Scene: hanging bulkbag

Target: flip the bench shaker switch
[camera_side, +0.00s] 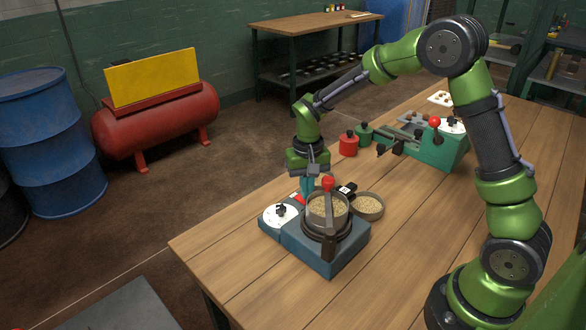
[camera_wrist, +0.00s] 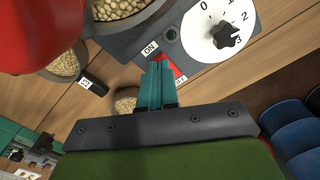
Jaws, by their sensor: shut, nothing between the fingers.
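The bench shaker (camera_side: 325,258) is a blue-grey box on the near part of the wooden table, with a pan of grain on top and a red-balled lever. Its white dial (camera_side: 278,215) with a black knob also shows in the wrist view (camera_wrist: 219,34). The red switch (camera_wrist: 167,62) lies between the ON label (camera_wrist: 150,48) and a partly hidden second label. My gripper (camera_side: 306,190) is shut and empty, pointing down over the switch. In the wrist view its teal fingertips (camera_wrist: 158,68) cover part of the switch; I cannot tell whether they touch it.
A loose bowl of grain (camera_side: 368,206) stands right beside the shaker, with a small black labelled item (camera_side: 346,190) near it. Red (camera_side: 348,144) and green (camera_side: 364,134) canisters and a green machine (camera_side: 440,150) stand farther back. The table's near left corner is clear.

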